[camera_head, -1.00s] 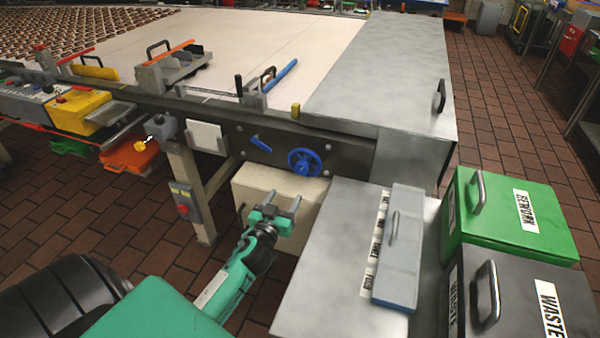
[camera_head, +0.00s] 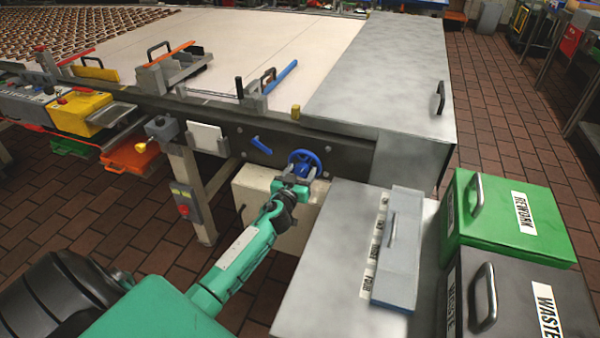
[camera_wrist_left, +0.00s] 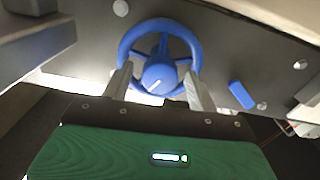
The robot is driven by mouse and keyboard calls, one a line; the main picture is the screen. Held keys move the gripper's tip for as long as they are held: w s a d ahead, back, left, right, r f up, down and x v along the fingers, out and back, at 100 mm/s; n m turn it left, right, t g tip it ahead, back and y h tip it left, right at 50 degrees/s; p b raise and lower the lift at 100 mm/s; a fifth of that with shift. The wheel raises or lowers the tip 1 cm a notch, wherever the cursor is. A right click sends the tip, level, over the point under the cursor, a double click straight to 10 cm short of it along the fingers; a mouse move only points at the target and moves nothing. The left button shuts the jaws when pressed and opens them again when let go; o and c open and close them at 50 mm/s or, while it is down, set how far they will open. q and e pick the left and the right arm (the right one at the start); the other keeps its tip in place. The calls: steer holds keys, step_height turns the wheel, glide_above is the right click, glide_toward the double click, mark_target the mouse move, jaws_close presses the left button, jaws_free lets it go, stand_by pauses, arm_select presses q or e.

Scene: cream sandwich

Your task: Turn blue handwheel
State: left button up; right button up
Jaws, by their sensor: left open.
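The blue handwheel (camera_head: 305,159) is mounted on the dark side panel of the conveyor. It has a round rim, spokes and a hub with a white mark. In the left wrist view the handwheel (camera_wrist_left: 160,40) is straight ahead, between the two fingers. My left gripper (camera_head: 297,174) is open, with its fingertips at the lower part of the rim. In the left wrist view its fingers (camera_wrist_left: 158,80) stand apart on either side of the lower rim and hub. I cannot tell whether they touch the rim. My right gripper is not in view.
A blue lever (camera_head: 261,145) sits left of the handwheel on the same panel. A cream box (camera_head: 255,190) is below it. A grey metal table (camera_head: 325,250) stands at the right, with green rework (camera_head: 540,240) and dark waste (camera_head: 520,290) bins beyond.

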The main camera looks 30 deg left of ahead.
arm_select(q)
steer(key=c, duration=1)
steer(key=shift+m, duration=0.5)
